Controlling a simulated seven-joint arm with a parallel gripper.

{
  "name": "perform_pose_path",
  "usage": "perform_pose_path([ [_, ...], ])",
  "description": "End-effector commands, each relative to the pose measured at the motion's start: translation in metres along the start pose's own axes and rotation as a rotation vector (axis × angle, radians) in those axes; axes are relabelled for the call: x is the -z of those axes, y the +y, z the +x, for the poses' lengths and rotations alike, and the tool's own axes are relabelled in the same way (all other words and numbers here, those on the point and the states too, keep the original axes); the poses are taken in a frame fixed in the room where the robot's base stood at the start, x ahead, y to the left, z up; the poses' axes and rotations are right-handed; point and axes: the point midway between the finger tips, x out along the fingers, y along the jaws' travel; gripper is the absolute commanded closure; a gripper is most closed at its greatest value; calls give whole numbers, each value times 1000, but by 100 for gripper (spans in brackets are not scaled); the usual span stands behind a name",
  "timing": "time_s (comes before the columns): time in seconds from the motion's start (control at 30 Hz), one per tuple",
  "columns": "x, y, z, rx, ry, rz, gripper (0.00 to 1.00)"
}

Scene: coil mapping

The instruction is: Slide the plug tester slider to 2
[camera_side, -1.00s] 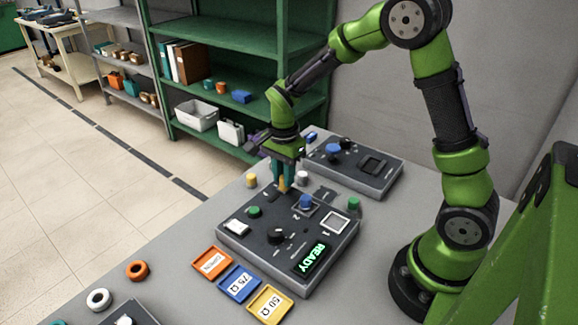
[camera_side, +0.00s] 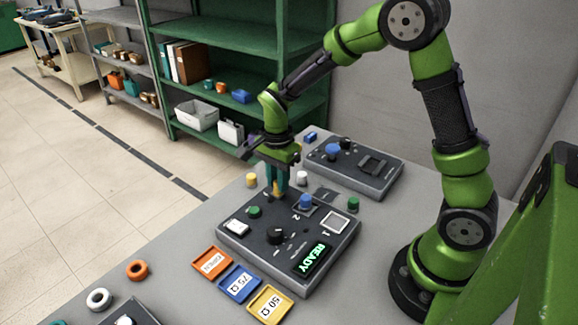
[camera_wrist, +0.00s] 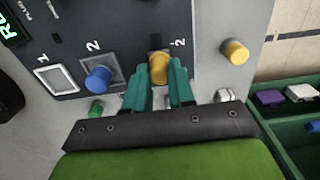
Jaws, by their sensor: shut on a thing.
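The plug tester (camera_side: 245,244) is a grey box with a dark top panel and a lit green READY display (camera_side: 313,258). My gripper (camera_side: 276,188) points down at the panel's far edge, its teal fingers closed around the yellow slider knob (camera_wrist: 159,68). In the wrist view the knob sits between the fingertips, beside a printed 2 (camera_wrist: 179,42). The fingers hide part of the knob and its slot, so I cannot tell its exact alignment with that mark.
A blue plug (camera_wrist: 98,78) sits in the socket marked 2, and socket 1 (camera_wrist: 55,78) is empty. Yellow, green and white pieces stand around the box. A second dark device (camera_side: 355,165) is behind. Three coloured trays (camera_side: 238,283) lie in front.

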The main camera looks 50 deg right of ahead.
Motion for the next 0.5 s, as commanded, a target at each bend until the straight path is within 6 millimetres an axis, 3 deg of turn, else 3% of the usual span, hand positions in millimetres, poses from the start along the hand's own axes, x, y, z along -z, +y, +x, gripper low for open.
perform_pose_path([
  [0.5,-15,0,-1,2,-1,0,98],
])
